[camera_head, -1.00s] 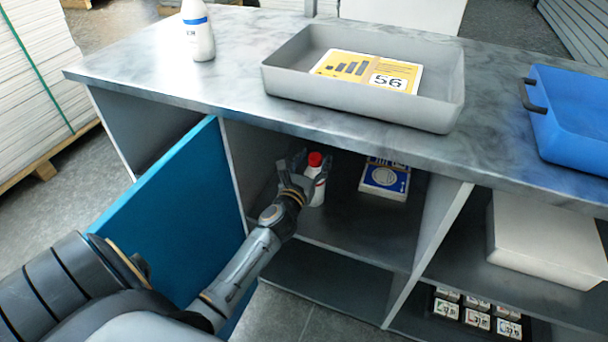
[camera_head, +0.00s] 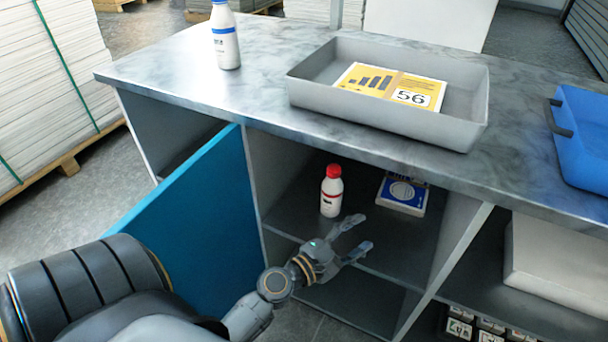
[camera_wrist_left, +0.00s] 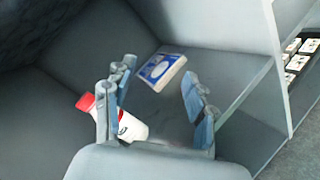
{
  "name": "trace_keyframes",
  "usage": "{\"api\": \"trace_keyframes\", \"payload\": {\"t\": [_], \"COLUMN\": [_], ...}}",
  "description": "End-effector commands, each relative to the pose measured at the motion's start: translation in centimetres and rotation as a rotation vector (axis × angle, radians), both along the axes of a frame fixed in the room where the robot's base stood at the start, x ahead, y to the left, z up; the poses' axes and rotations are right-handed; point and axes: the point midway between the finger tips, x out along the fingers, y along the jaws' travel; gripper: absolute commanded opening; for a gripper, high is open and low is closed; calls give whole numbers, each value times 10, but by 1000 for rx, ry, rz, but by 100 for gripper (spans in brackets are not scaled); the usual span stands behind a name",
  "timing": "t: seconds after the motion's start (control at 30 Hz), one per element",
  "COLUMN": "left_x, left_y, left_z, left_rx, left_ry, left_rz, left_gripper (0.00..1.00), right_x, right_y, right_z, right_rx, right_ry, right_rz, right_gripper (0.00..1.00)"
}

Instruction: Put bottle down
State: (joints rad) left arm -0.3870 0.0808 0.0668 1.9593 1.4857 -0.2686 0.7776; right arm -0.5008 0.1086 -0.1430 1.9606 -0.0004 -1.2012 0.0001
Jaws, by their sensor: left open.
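A white bottle with a red cap (camera_head: 331,192) stands upright on the upper shelf inside the counter, near the left wall of the compartment. It also shows in the left wrist view (camera_wrist_left: 130,127), partly hidden behind a finger. My left gripper (camera_head: 358,238) is open and empty, in front of the bottle and to its lower right, apart from it in the head view. Its spread fingers also show in the left wrist view (camera_wrist_left: 155,105). My right gripper is in neither view.
A blue and white box (camera_head: 402,194) lies on the shelf right of the bottle. A blue door (camera_head: 200,225) stands open at left. On the countertop are a grey tray (camera_head: 385,122) with a yellow card, a blue-labelled white bottle (camera_head: 225,40) and a blue bin (camera_head: 590,130).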

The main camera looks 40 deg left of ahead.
Motion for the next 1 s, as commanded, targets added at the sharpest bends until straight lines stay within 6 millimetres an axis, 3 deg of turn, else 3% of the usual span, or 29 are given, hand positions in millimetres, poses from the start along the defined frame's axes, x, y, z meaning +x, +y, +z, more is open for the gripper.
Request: {"api": "trace_keyframes", "payload": {"t": [0.1, 0.23, 0.37, 0.5, 0.7, 1.0], "left_x": [-25, -64, -112, -159, -196, -202], "left_y": [-47, -78, -79, -54, -20, -12], "left_z": [-42, -101, -159, -202, -224, -226], "left_rx": [409, 843, 1245, 1585, 1833, 1877], "left_ry": [39, 90, 158, 242, 335, 357], "left_rz": [-229, -504, -799, -1092, -1345, -1392], "left_gripper": [56, 56, 56, 56, 56, 56], "right_x": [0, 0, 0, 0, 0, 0], "right_y": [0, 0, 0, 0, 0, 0], "right_z": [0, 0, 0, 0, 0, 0], "right_rx": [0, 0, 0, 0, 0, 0], "right_ry": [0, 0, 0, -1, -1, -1], "right_rz": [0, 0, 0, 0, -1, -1], "right_gripper": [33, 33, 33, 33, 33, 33]}}
